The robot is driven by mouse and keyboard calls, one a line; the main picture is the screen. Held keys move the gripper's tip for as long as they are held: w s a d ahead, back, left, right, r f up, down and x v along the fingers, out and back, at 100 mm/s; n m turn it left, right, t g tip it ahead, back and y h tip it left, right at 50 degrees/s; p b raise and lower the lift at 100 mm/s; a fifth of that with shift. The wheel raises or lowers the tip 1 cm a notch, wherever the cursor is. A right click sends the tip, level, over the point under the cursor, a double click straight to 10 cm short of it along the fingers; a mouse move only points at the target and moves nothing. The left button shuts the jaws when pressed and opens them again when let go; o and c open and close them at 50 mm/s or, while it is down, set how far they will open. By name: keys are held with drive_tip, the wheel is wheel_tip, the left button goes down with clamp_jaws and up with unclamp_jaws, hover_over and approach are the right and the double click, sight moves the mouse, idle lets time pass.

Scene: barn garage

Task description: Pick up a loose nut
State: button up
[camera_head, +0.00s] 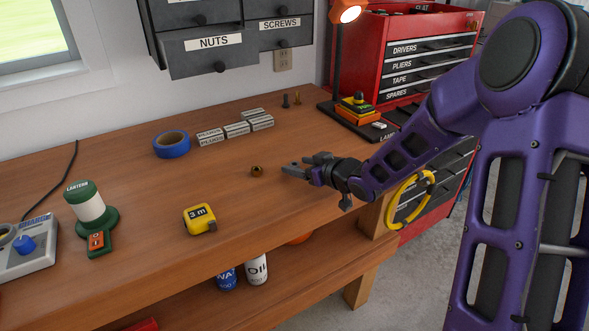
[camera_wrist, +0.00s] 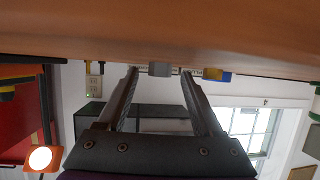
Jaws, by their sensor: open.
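Blue tape (camera_head: 171,144) and several small labelled boxes (camera_head: 237,129) lie behind the nut. A yellow tape measure (camera_head: 200,219) is front left, a green lantern (camera_head: 91,210) farther left. Bench around the nut is clear.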

drive_tip(key=shift+w+a+f, duration=0.15)
drive_tip(key=shift+w+a, duration=0.05)
drive_tip(key=shift+w, duration=0.05)
clamp_jaws()
idle(0.3)
